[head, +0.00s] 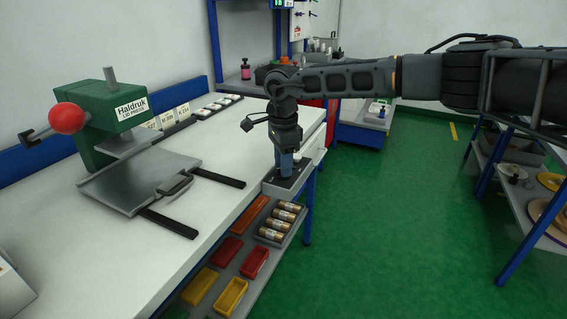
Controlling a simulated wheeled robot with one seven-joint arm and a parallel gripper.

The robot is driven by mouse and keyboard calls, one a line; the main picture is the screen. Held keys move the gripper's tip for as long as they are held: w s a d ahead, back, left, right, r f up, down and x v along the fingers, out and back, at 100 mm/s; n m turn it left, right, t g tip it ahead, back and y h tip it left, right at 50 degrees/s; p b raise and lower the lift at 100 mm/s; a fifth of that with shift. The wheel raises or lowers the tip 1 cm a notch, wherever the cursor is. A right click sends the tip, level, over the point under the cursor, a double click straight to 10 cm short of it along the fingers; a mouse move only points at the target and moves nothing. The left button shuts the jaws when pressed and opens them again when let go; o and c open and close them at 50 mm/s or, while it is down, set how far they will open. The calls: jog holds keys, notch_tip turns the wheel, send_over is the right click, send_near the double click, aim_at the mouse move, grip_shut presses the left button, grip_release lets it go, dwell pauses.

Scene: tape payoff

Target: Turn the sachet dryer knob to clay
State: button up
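My gripper (286,160) points straight down at the right front corner of the white bench. It is just above a small grey unit (282,188) at the bench's edge. A blue part shows between or at the fingertips; I cannot tell whether it is a finger or something held. The spread of the fingers is too small to tell. No dial, knob pointer or "clay" marking can be read; the gripper may cover the knob.
A green lid press (105,125) with a red ball handle (67,118) stands on the white bench (215,205). Colored bins (231,297) and a tray of cylinders (280,222) are below. A shelf (540,205) stands at right. The green floor (400,230) between is clear.

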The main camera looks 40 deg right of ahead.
jog(key=shift+r, duration=3.9)
